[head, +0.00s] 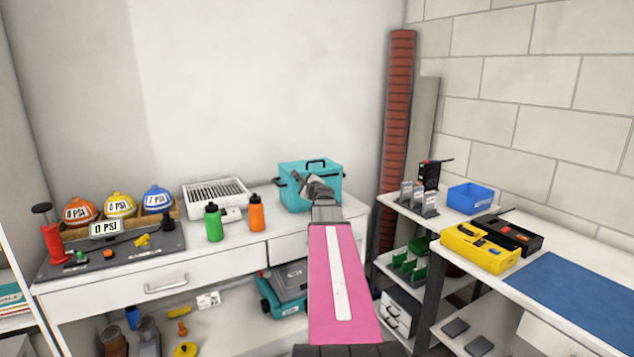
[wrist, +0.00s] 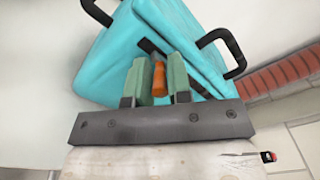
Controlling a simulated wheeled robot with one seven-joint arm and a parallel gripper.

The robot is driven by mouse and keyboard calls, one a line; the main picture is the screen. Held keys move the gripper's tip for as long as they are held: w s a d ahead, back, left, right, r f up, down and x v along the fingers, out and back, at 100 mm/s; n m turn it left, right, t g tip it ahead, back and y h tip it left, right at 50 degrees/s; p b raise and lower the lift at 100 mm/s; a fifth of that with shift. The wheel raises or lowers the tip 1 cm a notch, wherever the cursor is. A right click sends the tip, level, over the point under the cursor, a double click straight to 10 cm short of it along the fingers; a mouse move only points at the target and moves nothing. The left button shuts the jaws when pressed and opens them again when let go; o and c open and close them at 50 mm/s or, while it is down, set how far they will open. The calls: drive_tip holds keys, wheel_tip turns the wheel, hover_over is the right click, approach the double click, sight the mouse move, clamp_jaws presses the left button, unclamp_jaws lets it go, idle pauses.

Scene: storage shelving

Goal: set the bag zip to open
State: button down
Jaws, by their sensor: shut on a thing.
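The teal bag (head: 293,197) stands at the right end of the white counter, with a black handle on its top. It also fills the top of the wrist view (wrist: 110,62). A dark zip line (wrist: 190,76) runs slantwise across its top. An orange zip pull (wrist: 158,80) sits between the two green fingertips of my gripper (wrist: 160,78). My gripper (head: 318,187) is shut on this pull, at the bag in the head view. My arm hides part of the bag's front there. I cannot tell how far the zip is open.
Green (head: 213,222) and orange (head: 257,212) bottles and a white tray (head: 215,197) stand left of the bag. A red column (head: 397,120) rises behind its right.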

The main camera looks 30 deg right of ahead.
drive_tip(key=shift+a, duration=0.8)
drive_tip(key=c, duration=1.2)
unclamp_jaws()
drive_tip(key=shift+o, duration=0.2)
drive_tip(key=s, duration=1)
drive_tip(key=shift+s+a, duration=0.35)
